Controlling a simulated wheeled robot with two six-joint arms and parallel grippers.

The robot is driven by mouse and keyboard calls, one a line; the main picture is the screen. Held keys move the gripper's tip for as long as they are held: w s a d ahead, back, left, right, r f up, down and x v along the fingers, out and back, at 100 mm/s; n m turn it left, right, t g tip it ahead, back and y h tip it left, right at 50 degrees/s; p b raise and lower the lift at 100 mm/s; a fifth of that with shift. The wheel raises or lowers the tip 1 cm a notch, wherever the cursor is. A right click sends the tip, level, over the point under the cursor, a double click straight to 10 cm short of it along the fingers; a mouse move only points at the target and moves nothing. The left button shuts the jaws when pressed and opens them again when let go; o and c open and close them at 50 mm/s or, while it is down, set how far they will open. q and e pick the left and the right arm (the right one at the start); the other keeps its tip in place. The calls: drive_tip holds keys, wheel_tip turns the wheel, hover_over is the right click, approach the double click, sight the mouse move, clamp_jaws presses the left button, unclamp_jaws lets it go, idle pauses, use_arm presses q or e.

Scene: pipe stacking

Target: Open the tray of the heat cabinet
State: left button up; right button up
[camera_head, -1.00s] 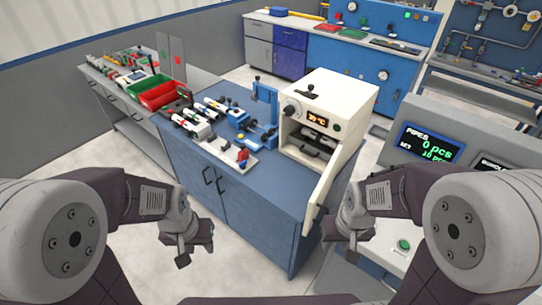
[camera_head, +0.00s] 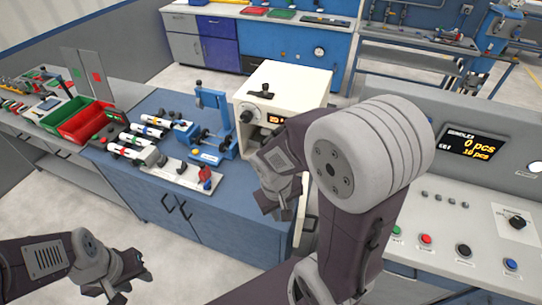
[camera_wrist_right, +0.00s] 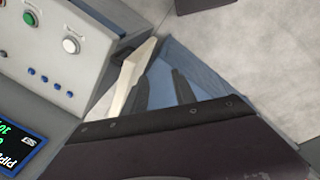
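The cream heat cabinet (camera_head: 290,82) stands on the blue workbench, with a lever on top and a small display on its front. Its door stands open; a pale strip of it (camera_head: 302,216) shows beside my right gripper, and it also shows in the right wrist view (camera_wrist_right: 131,75). My right arm hides the opening and the tray. My right gripper (camera_head: 280,208) is in front of the cabinet, near the door. In the right wrist view its two dark fingers (camera_wrist_right: 160,92) are apart with nothing between them. My left gripper (camera_head: 130,281) is low at the left, empty, its fingers apart.
White pipes (camera_head: 138,138), a blue fixture (camera_head: 213,125) and a grey plate (camera_head: 180,176) with small parts lie left of the cabinet on the workbench (camera_head: 225,205). Red and green bins (camera_head: 85,122) stand farther left. A control panel (camera_head: 455,225) borders my right arm.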

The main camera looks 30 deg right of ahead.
drive_tip(key=w+d+f+n+t+h+b, duration=0.25)
drive_tip(key=w+d+h+b, duration=0.25)
drive_tip(key=w+d+b, duration=0.3)
drive_tip(key=w+d+f+n+t+h+b, duration=0.1)
drive_tip(key=w+d+n+t+h+b, duration=0.25)
drive_tip(key=w+b, duration=0.7)
drive_tip(key=w+f+t+b, duration=0.1)
drive_tip(key=w+f+b, duration=0.2)
drive_tip(key=b, duration=0.3)
drive_tip(key=w+a+f+n+t+h+b, duration=0.1)
drive_tip(key=w+f+b, duration=0.3)
drive_tip(key=f+b, duration=0.2)
drive_tip(key=w+a+f+n+t+b, duration=0.1)
drive_tip(key=w+f+b, duration=0.2)
drive_tip(key=f+b, duration=0.2)
drive_tip(key=shift+w+a+f+t+h+b, duration=0.15)
drive_tip(key=shift+a+f+t+h+b, duration=0.2)
drive_tip(key=shift+b, duration=0.65)
drive_tip(key=shift+d+r, duration=0.1)
drive_tip(key=shift+r, duration=0.15)
drive_tip(key=shift+d, duration=0.15)
drive_tip(key=x, duration=0.8)
drive_tip(key=shift+w+d+f, duration=0.1)
drive_tip(key=shift+w+d, duration=0.15)
drive_tip(key=shift+w, duration=0.05)
clamp_jaws()
